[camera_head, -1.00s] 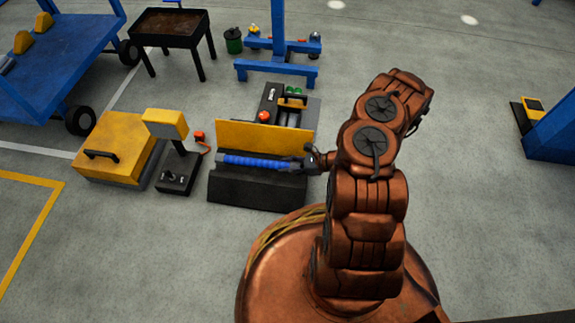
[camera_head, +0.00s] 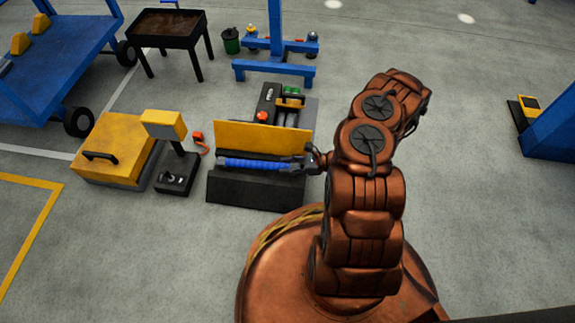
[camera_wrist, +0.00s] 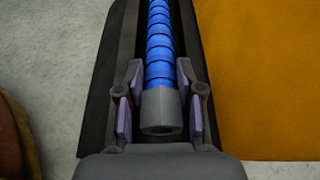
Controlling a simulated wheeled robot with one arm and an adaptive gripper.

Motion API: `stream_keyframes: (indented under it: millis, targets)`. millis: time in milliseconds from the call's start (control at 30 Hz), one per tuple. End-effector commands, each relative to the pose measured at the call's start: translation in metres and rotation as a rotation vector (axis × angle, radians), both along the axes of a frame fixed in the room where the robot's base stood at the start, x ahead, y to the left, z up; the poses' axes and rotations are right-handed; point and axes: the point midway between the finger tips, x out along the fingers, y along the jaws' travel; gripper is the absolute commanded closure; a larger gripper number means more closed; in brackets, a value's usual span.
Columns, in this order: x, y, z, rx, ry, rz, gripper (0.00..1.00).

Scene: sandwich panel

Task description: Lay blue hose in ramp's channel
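The ramp is a black block (camera_head: 255,190) with an upright yellow panel (camera_head: 262,135) along its far side. The ribbed blue hose (camera_head: 250,163) lies lengthwise along the black block, below the panel. In the wrist view the hose (camera_wrist: 159,45) runs straight between dark side walls (camera_wrist: 123,45), with a grey hollow end collar (camera_wrist: 161,112) nearest me. My gripper (camera_head: 303,162) is at the hose's right end. In the wrist view its fingers (camera_wrist: 160,105) stand either side of the collar, with narrow gaps showing. How deep the hose sits is hard to tell.
A yellow case (camera_head: 118,145) and a black box with a yellow screen (camera_head: 176,175) stand left of the ramp. A black toolbox (camera_head: 268,100) is behind the panel. A blue stand (camera_head: 275,70) is farther back.

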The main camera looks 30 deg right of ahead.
Motion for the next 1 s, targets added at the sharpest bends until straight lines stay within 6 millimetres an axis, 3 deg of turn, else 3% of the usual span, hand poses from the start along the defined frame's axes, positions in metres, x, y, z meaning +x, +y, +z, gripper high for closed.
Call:
stream_keyframes:
  millis: [233,667,1000]
  targets:
    - [0.0,0.0,0.0,0.0,0.0,0.0,0.37]
    - [-0.004,-0.007,0.003,-0.001,-0.001,-0.003,0.37]
    - [-0.033,-0.048,0.024,-0.003,-0.002,-0.005,0.37]
